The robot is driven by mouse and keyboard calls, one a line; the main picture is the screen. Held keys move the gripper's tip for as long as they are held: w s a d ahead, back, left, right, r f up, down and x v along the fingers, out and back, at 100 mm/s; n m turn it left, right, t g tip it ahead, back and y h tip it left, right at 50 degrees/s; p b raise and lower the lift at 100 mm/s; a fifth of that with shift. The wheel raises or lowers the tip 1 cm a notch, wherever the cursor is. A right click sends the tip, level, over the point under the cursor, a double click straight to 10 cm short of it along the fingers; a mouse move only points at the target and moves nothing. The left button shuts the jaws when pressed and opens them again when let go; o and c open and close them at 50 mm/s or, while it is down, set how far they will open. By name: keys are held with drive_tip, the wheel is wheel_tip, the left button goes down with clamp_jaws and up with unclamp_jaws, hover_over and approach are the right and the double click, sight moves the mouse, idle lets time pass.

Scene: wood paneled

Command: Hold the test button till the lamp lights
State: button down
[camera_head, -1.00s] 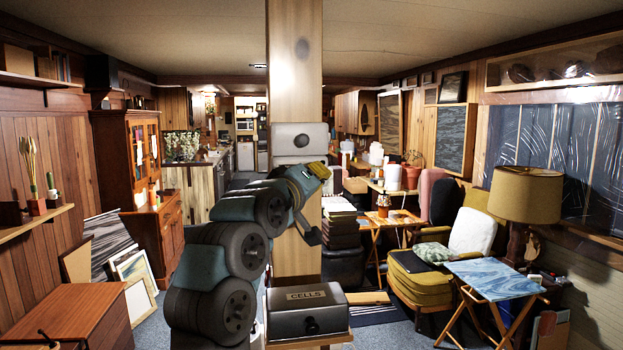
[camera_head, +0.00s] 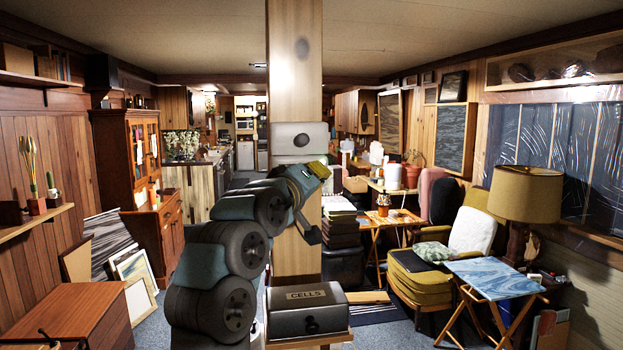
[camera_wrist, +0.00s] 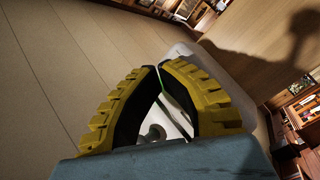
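A pale grey box (camera_head: 283,140) is fixed to the wooden post in front of me, with a small round grey button (camera_head: 301,140) on its face. A dull grey round spot (camera_head: 302,47), possibly the lamp, is higher on the post and shows no glow. My gripper (camera_head: 320,170), with yellow ridged fingers, is at the box's lower right. In the wrist view the fingertips (camera_wrist: 159,67) come together, and part of the pale box (camera_wrist: 172,118) shows between the fingers. Whether the fingers touch the box cannot be told.
A grey case labelled CELLS (camera_head: 307,312) with a dark knob sits on a small wooden shelf below the box. The wooden post (camera_head: 296,85) rises to the ceiling. A blue-topped folding table (camera_head: 495,279) and a chair (camera_head: 420,280) stand at the right, away from the arm.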

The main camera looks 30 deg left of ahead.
drive_tip(key=shift+s+d, duration=0.6)
drive_tip(key=shift+s, duration=0.05)
drive_tip(key=shift+s+d+b, duration=0.4)
drive_tip(key=shift+s+d, duration=1.3)
drive_tip(key=shift+s, duration=0.15)
